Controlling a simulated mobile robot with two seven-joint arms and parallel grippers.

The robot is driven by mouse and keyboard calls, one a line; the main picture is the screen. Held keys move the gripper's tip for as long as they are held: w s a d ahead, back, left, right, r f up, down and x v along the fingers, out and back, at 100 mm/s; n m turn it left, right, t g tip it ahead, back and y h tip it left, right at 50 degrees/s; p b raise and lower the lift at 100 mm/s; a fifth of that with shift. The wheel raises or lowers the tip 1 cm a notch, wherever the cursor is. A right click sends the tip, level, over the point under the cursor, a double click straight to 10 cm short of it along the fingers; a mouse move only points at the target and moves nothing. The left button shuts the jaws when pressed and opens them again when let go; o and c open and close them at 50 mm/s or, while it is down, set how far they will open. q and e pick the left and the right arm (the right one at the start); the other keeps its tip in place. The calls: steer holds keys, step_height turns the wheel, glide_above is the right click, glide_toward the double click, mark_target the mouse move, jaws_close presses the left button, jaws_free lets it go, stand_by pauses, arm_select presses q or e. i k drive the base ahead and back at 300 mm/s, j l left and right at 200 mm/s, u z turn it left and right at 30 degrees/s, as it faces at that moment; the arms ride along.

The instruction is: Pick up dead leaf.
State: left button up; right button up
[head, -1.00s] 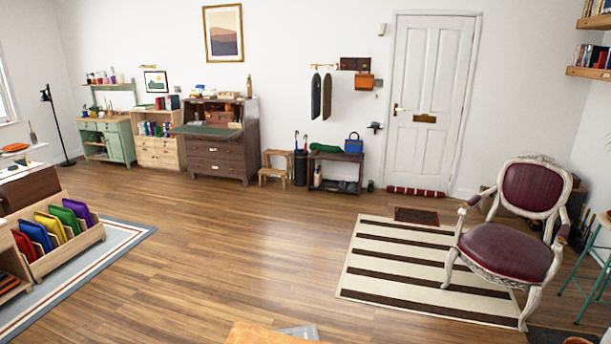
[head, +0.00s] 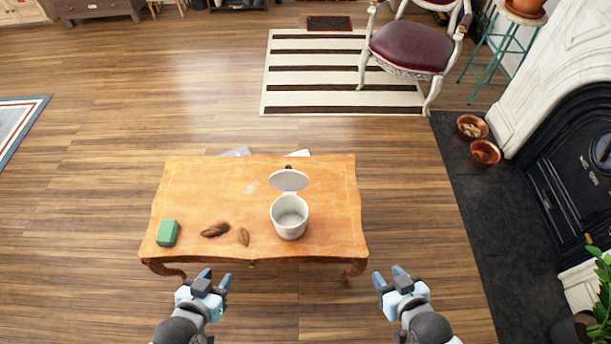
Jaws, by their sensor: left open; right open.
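Two brown, curled shapes that look like dead leaves lie on the wooden table in the head view. The larger dead leaf (head: 215,230) is left of the smaller dead leaf (head: 243,237), near the table's front edge. My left gripper (head: 216,278) is open and empty, in front of the table and nearer to me than the leaves. My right gripper (head: 391,275) is open and empty, right of the table's front right corner. Neither gripper touches the leaves.
The low wooden table (head: 190,190) also bears a white bin with a raised lid (head: 291,222) and a green block (head: 167,233). A faint pale patch (head: 251,187) is on its top. Terracotta bowls (head: 484,153) sit on the dark hearth at right.

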mark_target(243, 235)
steer(key=i+l+z, duration=0.15)
steer(key=l+z, duration=0.25)
steer(key=i+l+z, duration=0.2)
steer(key=l+z, duration=0.15)
steer(key=l, duration=0.25)
steer(key=i+l+z, duration=0.6)
steer(key=l+z, duration=0.2)
steer(key=i+u, duration=0.4)
steer(key=i+l+u, duration=0.1)
steer(key=i+u, duration=0.3)
steer(key=i+l+u, duration=0.2)
steer(key=u, duration=0.2)
steer(key=i+u, duration=0.2)
steer(key=u, duration=0.3)
steer(key=i+l+u, duration=0.15)
steer(key=u, duration=0.3)
steer(key=i+l+u, duration=0.2)
steer(key=u, duration=0.3)
steer(key=i+l+u, duration=0.15)
steer(key=u, duration=0.3)
steer(key=i+l+u, duration=0.1)
steer(key=l+u, duration=0.25)
steer(key=u, duration=0.15)
steer(key=l+u, duration=0.3)
steer(key=u, duration=0.15)
steer(key=l+u, duration=0.95)
steer(key=l, duration=0.2)
